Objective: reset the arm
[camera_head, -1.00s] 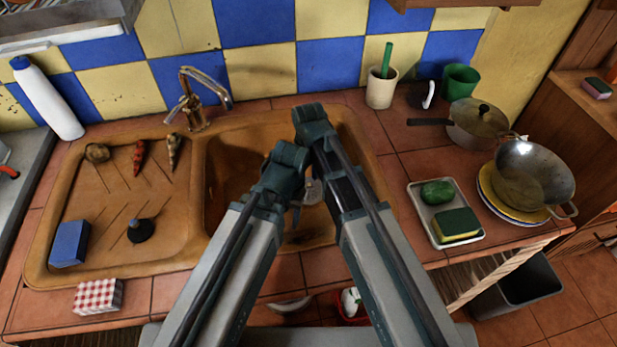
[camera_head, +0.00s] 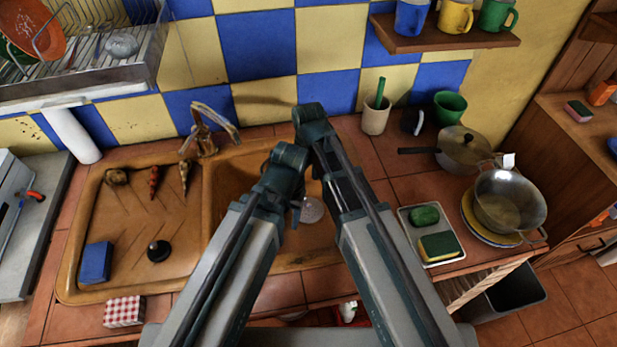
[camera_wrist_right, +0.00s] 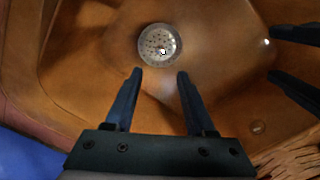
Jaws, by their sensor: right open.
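My two arms rise from the bottom of the head view, with their dark elbows over the brown sink (camera_head: 232,172). In that view the grippers are mostly hidden by the arm links. In the right wrist view my right gripper (camera_wrist_right: 160,72) is open and empty, its two dark fingers apart above the sink basin. The round metal drain (camera_wrist_right: 160,45) shows just beyond its fingertips. Two more dark fingers, of my left gripper (camera_wrist_right: 271,54), come in from the right edge, apart with nothing between them.
The drainboard at left holds a blue block (camera_head: 95,262) and a black stopper (camera_head: 158,251). A faucet (camera_head: 208,130) stands behind the sink. Mugs (camera_head: 455,16) stand on a wall shelf.

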